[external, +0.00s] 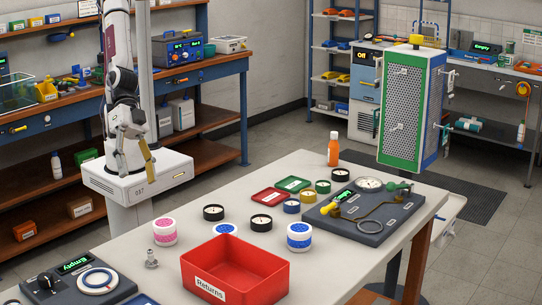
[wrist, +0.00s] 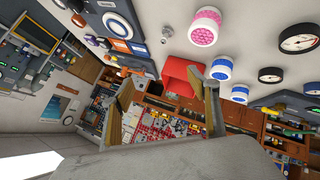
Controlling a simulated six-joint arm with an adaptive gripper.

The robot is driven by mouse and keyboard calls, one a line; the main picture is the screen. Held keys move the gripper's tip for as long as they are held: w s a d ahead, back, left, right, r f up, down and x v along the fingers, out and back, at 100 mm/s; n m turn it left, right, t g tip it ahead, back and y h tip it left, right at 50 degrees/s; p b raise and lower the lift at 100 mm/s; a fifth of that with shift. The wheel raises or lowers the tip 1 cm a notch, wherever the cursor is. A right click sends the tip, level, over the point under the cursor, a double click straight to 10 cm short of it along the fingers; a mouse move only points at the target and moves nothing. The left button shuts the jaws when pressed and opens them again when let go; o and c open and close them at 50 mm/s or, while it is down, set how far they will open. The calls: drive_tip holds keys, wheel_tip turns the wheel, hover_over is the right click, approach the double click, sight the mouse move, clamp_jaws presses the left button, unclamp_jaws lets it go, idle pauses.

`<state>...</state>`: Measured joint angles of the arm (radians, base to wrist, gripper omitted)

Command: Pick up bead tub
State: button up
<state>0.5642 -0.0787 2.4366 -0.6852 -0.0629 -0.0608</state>
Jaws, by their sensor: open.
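Several bead tubs with white lids and speckled beads stand upright on the pale bench. A pink bead tub (external: 165,232) is at the left, and it also shows in the wrist view (wrist: 205,27). A blue bead tub (external: 225,230) is partly hidden behind the red bin; another blue bead tub (external: 299,237) stands right of the bin. Blue tubs also show in the wrist view, one (wrist: 221,69) near the right finger and one (wrist: 239,94) beyond it. My gripper (external: 137,165) is open and empty, well apart from the tubs, beyond the bench's far left edge.
The red Returns bin (external: 236,284) stands at the front of the bench (external: 318,165). Black gauges (external: 261,222), small trays and an orange bottle (external: 334,149) lie or stand farther back. A dark regulator panel (external: 366,213) is at right, another device (external: 75,285) at front left.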

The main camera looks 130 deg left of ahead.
sight(165, 232)
drive_tip(key=d+f+n+t+y, duration=0.1)
drive_tip(key=f, duration=0.3)
drive_tip(key=d+f+n+y, duration=0.1)
drive_tip(key=d+f+y, duration=0.1)
drive_tip(key=f, duration=0.2)
drive_tip(key=d+f+n+t+y, duration=0.1)
drive_tip(key=d+f, duration=0.1)
drive_tip(key=f, duration=0.3)
drive_tip(key=shift+f+t+y, duration=0.1)
drive_tip(key=shift+t+y, duration=0.2)
drive_tip(key=shift+s+a+f, duration=0.15)
drive_tip(key=shift+s+f, duration=0.05)
drive_tip(key=shift+f, duration=0.1)
drive_tip(key=shift+s+a+f+t+y, duration=0.15)
drive_tip(key=shift+a+f+t+y, duration=0.6)
drive_tip(key=shift+y, duration=0.25)
drive_tip(key=shift+s+a+f+t+y, duration=0.1)
drive_tip(key=shift+a+t+y, duration=0.55)
drive_tip(key=shift+a, duration=0.2)
drive_tip(key=shift+s+a+m+t+y, duration=0.4)
drive_tip(key=shift+a+m+t, duration=0.25)
drive_tip(key=shift+t, duration=0.25)
drive_tip(key=shift+s+a+r+m+t+y, duration=0.3)
drive_tip(key=shift+s+r+m+t, duration=0.2)
drive_tip(key=shift+t, duration=0.4)
drive_tip(key=shift+w, duration=0.15)
drive_tip(key=shift+x, duration=1.2)
